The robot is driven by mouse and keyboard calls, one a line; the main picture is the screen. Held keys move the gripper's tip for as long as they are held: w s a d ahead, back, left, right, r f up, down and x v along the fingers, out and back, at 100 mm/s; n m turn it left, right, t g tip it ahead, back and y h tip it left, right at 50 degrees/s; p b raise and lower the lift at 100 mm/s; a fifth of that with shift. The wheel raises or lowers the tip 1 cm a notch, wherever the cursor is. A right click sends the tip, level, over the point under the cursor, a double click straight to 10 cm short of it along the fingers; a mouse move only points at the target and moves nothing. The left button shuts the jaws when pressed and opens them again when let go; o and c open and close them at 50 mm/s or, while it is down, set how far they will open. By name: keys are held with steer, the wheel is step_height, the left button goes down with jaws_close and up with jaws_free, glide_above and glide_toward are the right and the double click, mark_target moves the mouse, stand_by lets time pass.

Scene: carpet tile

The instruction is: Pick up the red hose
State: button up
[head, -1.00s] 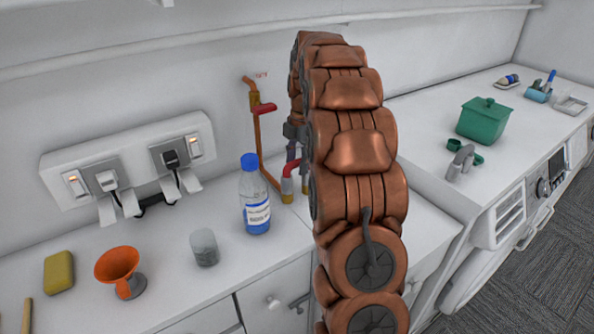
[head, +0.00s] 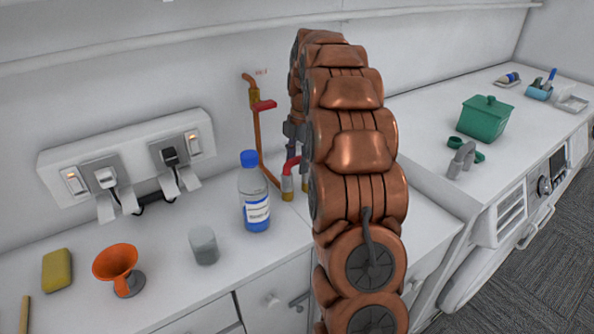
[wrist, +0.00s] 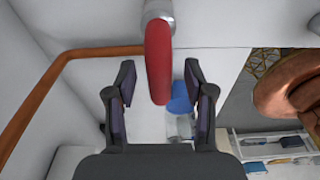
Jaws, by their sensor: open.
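The red hose (wrist: 158,62) shows in the wrist view as a short, thick red piece with a grey metal end fitting (wrist: 158,12) at the top. In the head view the red hose (head: 290,164) is a small bend at the left edge of my arm, partly hidden, with a metal and brass fitting at its lower end. My gripper (wrist: 158,85) is open in the wrist view. The hose's near end lies between the two fingers in the picture, with gaps on both sides.
A copper pipe (head: 258,140) with a red valve handle (head: 265,105) runs up the wall beside the hose. A blue-capped bottle (head: 254,200) stands close by on the counter. A grey cup (head: 204,246) and an orange funnel (head: 117,263) stand farther left. A green box (head: 484,119) is at right.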

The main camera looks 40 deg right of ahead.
steer(key=shift+c, duration=0.3)
jaws_close()
stand_by(0.3)
